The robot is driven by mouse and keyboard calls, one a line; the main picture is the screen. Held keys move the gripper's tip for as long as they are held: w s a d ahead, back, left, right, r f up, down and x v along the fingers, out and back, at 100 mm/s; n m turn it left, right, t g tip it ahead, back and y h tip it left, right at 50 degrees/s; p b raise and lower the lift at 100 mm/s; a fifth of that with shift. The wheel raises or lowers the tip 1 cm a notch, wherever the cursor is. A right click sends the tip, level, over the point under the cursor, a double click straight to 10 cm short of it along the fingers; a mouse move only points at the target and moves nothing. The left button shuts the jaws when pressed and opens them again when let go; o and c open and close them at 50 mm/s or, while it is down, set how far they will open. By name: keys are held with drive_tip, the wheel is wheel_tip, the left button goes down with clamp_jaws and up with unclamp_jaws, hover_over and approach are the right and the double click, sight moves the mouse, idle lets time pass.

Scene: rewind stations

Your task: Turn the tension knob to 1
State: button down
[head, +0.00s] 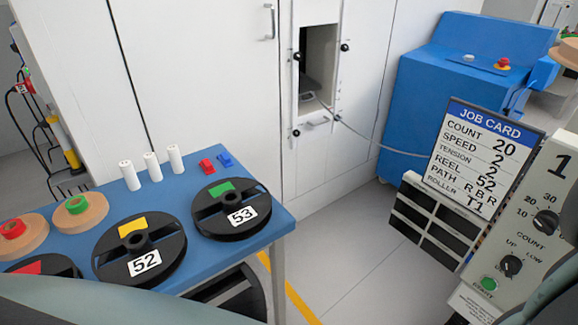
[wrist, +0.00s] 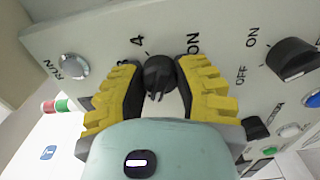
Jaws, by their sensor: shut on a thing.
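In the wrist view my gripper (wrist: 160,85) has its two yellow fingers closed on either side of a black knob (wrist: 158,72) on a pale panel. Above the knob are a printed 4 and lettering ending in "ON", partly covered by the right finger. Another digit is partly hidden by the left finger. The lower side of the knob and the rest of its scale are hidden by my gripper, so its setting cannot be read surely. In the head view the control panel (head: 528,243) is at the right edge; my gripper and this knob do not show there.
The wrist view also shows a RUN button (wrist: 73,67) and an ON/OFF knob (wrist: 292,60). In the head view the job card (head: 483,157) reads tension 2. A blue table (head: 100,200) holds reels 52 (head: 140,250) and 53 (head: 232,208). Floor between is clear.

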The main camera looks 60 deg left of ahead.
drive_tip(key=shift+d+f, duration=0.1)
idle(0.4)
drive_tip(key=c, duration=0.6)
unclamp_jaws()
drive_tip(key=s, duration=1.2)
drive_tip(key=shift+d, duration=0.15)
